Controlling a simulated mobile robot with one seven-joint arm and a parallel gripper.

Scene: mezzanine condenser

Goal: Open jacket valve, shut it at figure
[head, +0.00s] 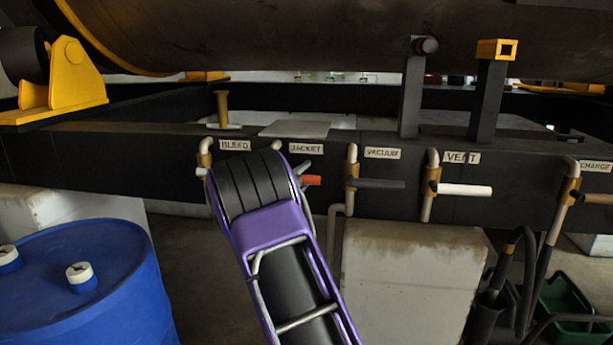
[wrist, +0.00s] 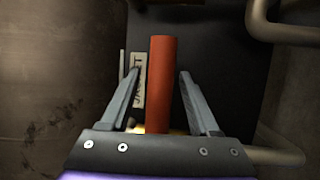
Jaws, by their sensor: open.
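The jacket valve's handle is a red bar (head: 312,180), below the JACKET label (head: 306,148) in the head view. In the wrist view the red handle (wrist: 160,85) stands lengthwise between the two fingers of my gripper (wrist: 161,75). The fingers are open, with a gap showing on each side of the handle. The handle's tip reaches past the fingertips in that picture. The JACKET label (wrist: 139,82) is partly hidden by the left finger. In the head view my purple arm hides most of my gripper and the valve body. No gauge figure is readable.
Grey VACUUM handle (head: 375,184), white VENT handle (head: 462,189) and brown CHARGE handle (head: 597,198) run rightward along the dark beam (head: 110,155). The BLEED label (head: 235,145) is at left. A blue drum (head: 110,270) and concrete block (head: 410,285) stand below.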

